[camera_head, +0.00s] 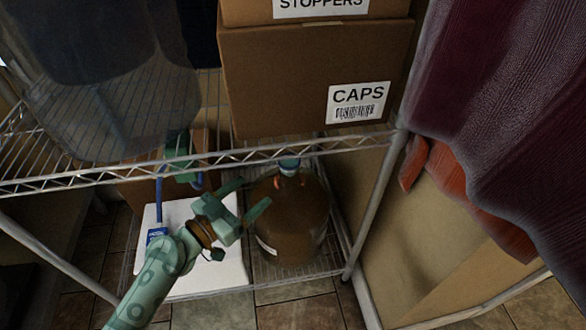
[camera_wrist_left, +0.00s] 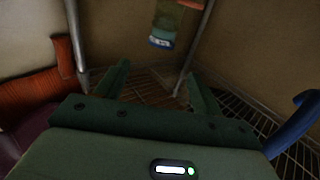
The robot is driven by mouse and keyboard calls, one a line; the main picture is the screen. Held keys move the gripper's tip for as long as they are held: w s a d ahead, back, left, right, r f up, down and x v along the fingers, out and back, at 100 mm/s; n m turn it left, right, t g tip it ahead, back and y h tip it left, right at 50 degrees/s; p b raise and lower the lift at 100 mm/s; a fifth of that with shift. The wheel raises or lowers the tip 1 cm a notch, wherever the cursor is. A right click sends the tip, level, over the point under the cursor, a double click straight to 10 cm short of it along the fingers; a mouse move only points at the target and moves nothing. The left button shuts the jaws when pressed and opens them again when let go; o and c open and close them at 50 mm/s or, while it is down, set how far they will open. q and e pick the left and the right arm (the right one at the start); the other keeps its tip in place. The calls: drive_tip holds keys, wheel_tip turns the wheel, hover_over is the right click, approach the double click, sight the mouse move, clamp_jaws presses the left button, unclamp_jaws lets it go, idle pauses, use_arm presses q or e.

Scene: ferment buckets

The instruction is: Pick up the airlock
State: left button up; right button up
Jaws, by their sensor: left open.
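My left gripper (camera_head: 246,198) is open and empty below the upper shelf's front edge, in front of and left of a brown jug (camera_head: 292,222). The jug stands on the lower shelf. A small teal-blue piece (camera_head: 289,164) sits at its neck and may be the airlock; I cannot make out its shape. In the left wrist view my open fingers (camera_wrist_left: 158,74) have nothing between them. Beyond their tips, near the top edge, is a small greenish, see-through thing with a blue-and-white end (camera_wrist_left: 161,40); I cannot tell what it is. My right gripper is not in view.
A wire shelf's front rail (camera_head: 280,150) crosses above my arm. Boxes marked CAPS (camera_head: 270,80) and STOPPERS (camera_head: 250,10) stand on it. Dark red cloth (camera_head: 490,80) hangs right.

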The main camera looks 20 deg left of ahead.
sight(282, 167)
use_arm(q)
drive_tip(key=x, duration=0.9)
drive_tip(key=shift+w, duration=0.1)
drive_tip(key=x, duration=0.3)
drive_tip(key=b+x, duration=0.1)
drive_tip(key=shift+w+f, duration=0.35)
drive_tip(key=shift+w, duration=0.1)
drive_tip(key=c, duration=1.1)
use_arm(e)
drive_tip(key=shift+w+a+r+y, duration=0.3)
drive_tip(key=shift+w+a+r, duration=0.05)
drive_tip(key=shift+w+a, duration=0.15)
use_arm(q)
drive_tip(key=shift+c, duration=0.2)
drive_tip(key=shift+r, duration=0.1)
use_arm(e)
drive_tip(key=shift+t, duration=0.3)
